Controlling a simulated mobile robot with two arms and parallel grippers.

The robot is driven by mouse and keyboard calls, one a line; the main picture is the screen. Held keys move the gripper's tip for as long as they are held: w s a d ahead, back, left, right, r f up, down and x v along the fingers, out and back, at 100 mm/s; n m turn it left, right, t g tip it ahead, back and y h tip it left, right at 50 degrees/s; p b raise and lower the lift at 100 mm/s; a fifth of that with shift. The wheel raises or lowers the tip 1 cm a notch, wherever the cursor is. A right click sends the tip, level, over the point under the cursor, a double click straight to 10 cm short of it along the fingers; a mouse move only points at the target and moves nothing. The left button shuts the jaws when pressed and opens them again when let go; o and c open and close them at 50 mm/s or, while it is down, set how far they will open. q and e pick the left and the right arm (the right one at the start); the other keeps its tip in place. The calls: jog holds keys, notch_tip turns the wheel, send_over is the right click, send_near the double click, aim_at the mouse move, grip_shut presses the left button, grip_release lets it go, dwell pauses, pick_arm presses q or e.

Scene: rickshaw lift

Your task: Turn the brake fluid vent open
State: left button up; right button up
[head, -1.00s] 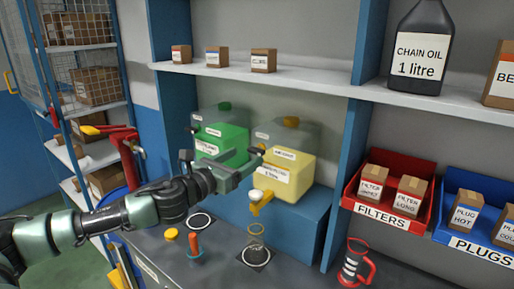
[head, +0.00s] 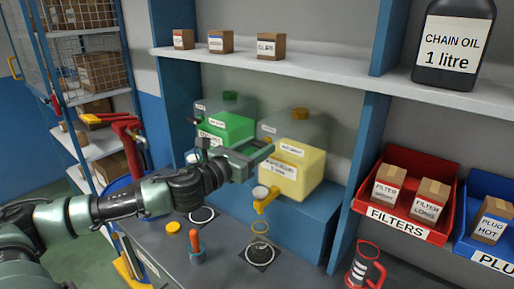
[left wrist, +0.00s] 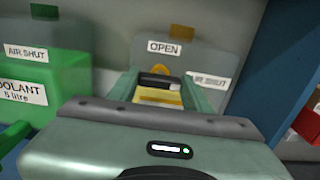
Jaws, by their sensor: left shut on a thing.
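The brake fluid jug (head: 312,165) is the clear container with yellow fluid and a yellow cap, on a blue ledge in the head view. Its body also shows in the left wrist view (left wrist: 185,52), with an OPEN label (left wrist: 164,47) and a partly covered SHUT label (left wrist: 210,80). My left gripper (head: 266,155) is at the jug's upper left front. In the left wrist view its fingers (left wrist: 160,92) close around a small part with dark and yellow showing, apparently the vent. The fingers hide most of the vent, so its exact turn cannot be told. My right gripper is not in view.
A green coolant jug (head: 224,122) stands close on the left. A yellow tap (head: 265,198) hangs at the ledge front above a clear vessel (head: 259,251). An orange-handled tool (head: 196,246) stands on the bench. Red (head: 400,225) and blue (head: 480,250) bins are right, beyond a blue post.

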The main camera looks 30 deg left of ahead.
pick_arm(q)
jog(key=shift+n, duration=0.3)
jog(key=n, duration=0.4)
jog(key=shift+f+n+b, duration=0.1)
jog(key=shift+n+b, duration=0.2)
jog(key=shift+b, duration=0.05)
jog(key=n, duration=0.9)
jog(key=shift+a, duration=0.1)
jog(key=shift+n, duration=1.8)
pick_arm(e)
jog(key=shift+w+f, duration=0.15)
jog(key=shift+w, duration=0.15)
